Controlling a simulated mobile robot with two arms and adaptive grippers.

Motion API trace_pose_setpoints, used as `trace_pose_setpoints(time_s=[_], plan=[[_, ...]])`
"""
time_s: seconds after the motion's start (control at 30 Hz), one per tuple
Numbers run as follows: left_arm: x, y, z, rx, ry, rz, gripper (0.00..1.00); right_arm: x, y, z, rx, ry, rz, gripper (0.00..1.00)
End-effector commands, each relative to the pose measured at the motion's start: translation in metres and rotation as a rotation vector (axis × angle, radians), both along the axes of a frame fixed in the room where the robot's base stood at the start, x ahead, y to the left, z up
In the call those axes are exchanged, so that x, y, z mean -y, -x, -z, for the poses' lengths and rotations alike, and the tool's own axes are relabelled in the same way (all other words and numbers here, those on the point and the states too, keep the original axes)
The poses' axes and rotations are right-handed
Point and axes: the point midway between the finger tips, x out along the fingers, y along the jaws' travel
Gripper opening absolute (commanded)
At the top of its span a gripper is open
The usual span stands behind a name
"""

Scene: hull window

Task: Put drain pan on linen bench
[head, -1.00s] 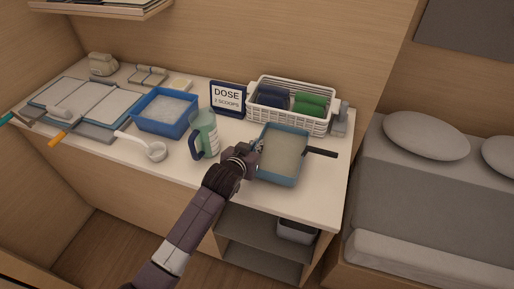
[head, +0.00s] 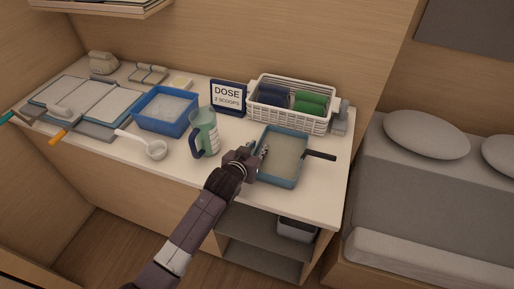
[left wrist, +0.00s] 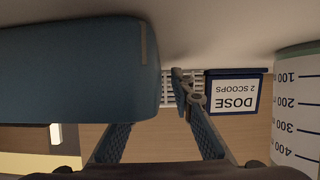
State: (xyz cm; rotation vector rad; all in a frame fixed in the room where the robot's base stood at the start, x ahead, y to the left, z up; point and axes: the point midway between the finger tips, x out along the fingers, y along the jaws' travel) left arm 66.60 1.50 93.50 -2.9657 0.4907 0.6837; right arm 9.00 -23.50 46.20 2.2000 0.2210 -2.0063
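The drain pan looks to be the shallow blue pan (head: 283,182) with a grey inside and a dark handle to the right. It rests on the white-topped bench (head: 325,205), near its right end. My left gripper (head: 262,152) is at the pan's left side. In the left wrist view, its two fingers (left wrist: 155,112) are spread apart. The blue pan wall (left wrist: 80,75) fills the upper left there and hides one fingertip, so I cannot tell whether they touch. Which surface is the linen bench is not marked. My right gripper is out of view.
A dose sign (head: 228,98) and white basket (head: 290,117) stand behind. A blue tub (head: 163,125) is further left. A bed (head: 430,195) is at right.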

Motion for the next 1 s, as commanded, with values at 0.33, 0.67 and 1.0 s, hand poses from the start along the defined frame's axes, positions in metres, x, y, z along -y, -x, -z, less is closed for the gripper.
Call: trace_pose_setpoints(time_s=[0.33, 0.67, 1.0], plan=[[-0.007, 0.021, -0.011, 0.001, 0.0, 0.0, 0.22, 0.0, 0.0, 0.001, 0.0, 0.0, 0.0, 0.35], [-0.023, 0.066, -0.035, 0.001, 0.001, 0.0, 0.22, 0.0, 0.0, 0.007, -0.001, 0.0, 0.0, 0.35], [-0.034, 0.098, -0.052, 0.0, -0.001, 0.0, 0.22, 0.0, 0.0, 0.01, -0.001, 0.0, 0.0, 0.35]])
